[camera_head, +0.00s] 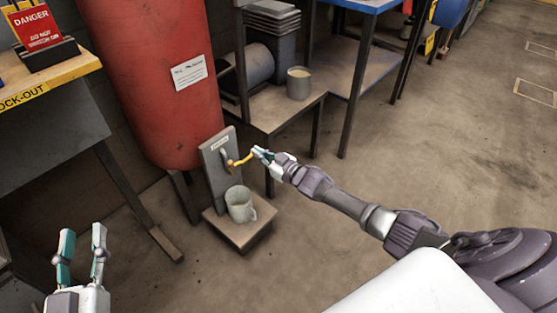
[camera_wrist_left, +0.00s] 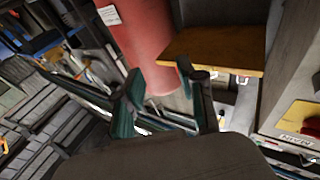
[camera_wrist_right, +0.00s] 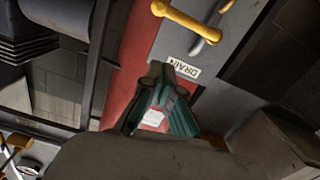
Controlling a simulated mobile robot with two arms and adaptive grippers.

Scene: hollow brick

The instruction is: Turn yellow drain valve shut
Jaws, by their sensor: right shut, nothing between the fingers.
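The yellow drain valve handle (camera_head: 240,161) sticks out to the right from a grey upright plate (camera_head: 215,165) in front of the red tank. In the right wrist view the yellow handle (camera_wrist_right: 190,20) crosses the plate near a grey pipe, with the DRAIN label (camera_wrist_right: 181,69) below it. My right gripper (camera_head: 262,154) is shut and empty, its tips close to the handle's outer end. In the right wrist view its fingertips (camera_wrist_right: 166,85) appear below the handle; contact cannot be told. My left gripper (camera_head: 80,242) is open and empty at the lower left.
A grey mug (camera_head: 241,207) stands on the small base (camera_head: 240,233) below the valve. The red tank (camera_head: 155,80) rises behind. A low shelf (camera_head: 280,108) holding a can (camera_head: 299,83) is close to my right gripper. A lock-out bench (camera_head: 50,82) is at left. The right floor is clear.

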